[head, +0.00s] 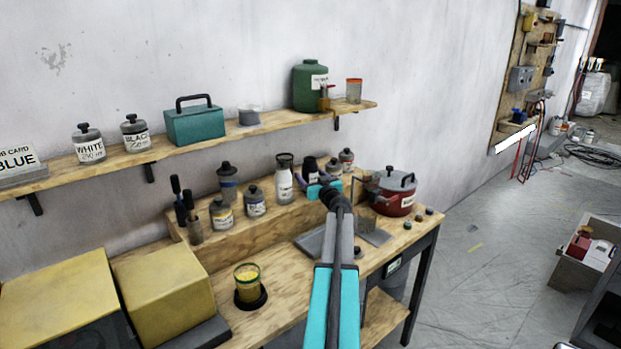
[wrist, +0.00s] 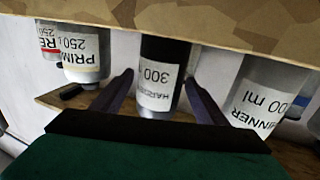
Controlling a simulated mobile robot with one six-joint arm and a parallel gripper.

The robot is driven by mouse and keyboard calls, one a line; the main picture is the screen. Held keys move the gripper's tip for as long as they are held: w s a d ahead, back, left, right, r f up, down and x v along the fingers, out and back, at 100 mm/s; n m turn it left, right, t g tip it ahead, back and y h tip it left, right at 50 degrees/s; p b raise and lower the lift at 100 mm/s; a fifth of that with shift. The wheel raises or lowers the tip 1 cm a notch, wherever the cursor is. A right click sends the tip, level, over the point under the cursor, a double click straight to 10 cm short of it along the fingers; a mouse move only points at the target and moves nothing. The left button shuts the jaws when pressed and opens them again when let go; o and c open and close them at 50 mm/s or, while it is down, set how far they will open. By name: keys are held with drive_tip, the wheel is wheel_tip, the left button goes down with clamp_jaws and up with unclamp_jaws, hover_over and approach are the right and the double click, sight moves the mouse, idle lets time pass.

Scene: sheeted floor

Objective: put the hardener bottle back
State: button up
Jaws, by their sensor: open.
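The hardener bottle (wrist: 162,80) is dark with a white label and appears upside down in the wrist view, its base toward the wooden step. In the head view the dark bottle (head: 309,167) stands on the raised step of the bench, partly hidden by my gripper. My gripper (head: 324,184) is open, with its fingers (wrist: 160,98) on either side of the bottle. A gap shows beside each finger, so it does not look clamped. The job card (head: 17,160) reading BLUE stands on the wall shelf at the far left.
The white thinner bottle (head: 285,181) stands close on the left. A primer container (wrist: 84,55) is close on the other side. A red pot (head: 391,194) stands at the right of the bench. A yellow-filled cup (head: 248,284) is at the front. The wall shelf (head: 215,139) runs above.

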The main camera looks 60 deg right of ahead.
drive_tip(key=b+v, duration=0.2)
drive_tip(key=v, duration=1)
idle(0.3)
drive_tip(key=shift+r, duration=0.15)
idle(0.6)
